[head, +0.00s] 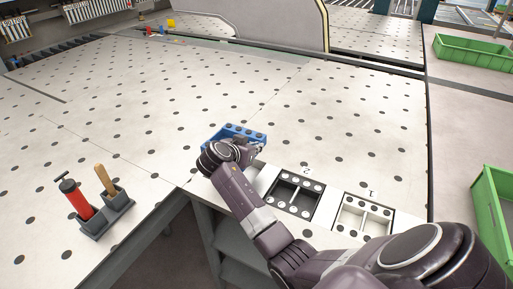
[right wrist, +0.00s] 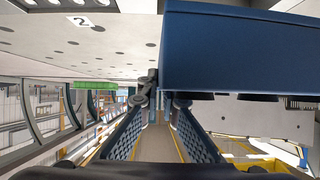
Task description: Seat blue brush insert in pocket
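The blue brush insert (head: 239,132) is a block with dark round spots on its top. In the head view it is over the plate just beyond my right gripper (head: 250,148), which hides its near side. In the right wrist view the insert (right wrist: 240,48) fills the upper right. My right gripper's fingers (right wrist: 163,95) reach its left end with a small gap between them. The insert covers one fingertip, so I cannot tell whether they hold it. A pale pocket area (head: 262,178) left of the black insert is partly hidden by my arm. My left gripper is not in view.
A black insert (head: 296,194) by label 2 and a white insert (head: 364,215) by label 1 sit along the near edge. A holder (head: 106,216) with red and wooden-handled tools stands left. Green bins (head: 474,52) are right. The perforated plate (head: 300,100) beyond is mostly clear.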

